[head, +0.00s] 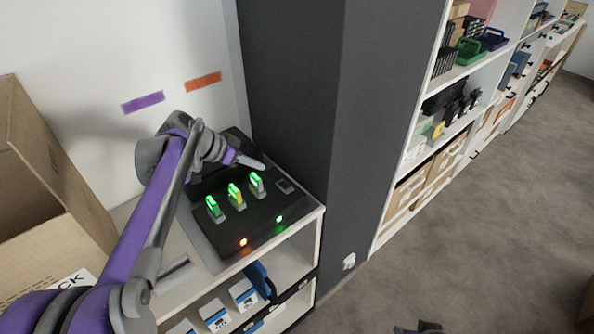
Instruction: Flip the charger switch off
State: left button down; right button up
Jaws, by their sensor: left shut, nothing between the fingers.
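The charger (262,222) is a dark, sloped box on the white shelf top. My left gripper (262,165) is shut and empty. It reaches over the back of the charger, its tip up and left of the switch and seemingly apart from it.
An open cardboard box (50,165) stands left of my left arm. A dark pillar (290,90) rises right behind the charger. Blue and white bins (243,294) fill the shelf below. Stocked shelves (440,150) run along the right. Grey floor (480,230) is mostly clear.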

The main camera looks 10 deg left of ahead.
pick_arm(q)
jog(key=shift+w+a+r, duration=0.1)
jog(key=shift+w+r, duration=0.1)
jog(key=shift+w, duration=0.2)
jog(key=shift+s, duration=0.1)
send_over(284, 185)
jog(key=f, duration=0.7)
jog(key=shift+s+a+f, duration=0.25)
jog(key=shift+s+a, duration=0.05)
jog(key=shift+s, duration=0.1)
notch_tip(284, 185, down, 2)
jog(key=shift+s+f, duration=0.15)
jog(key=shift+f, duration=0.05)
jog(key=shift+s+f, duration=0.1)
jog(key=shift+f, duration=0.45)
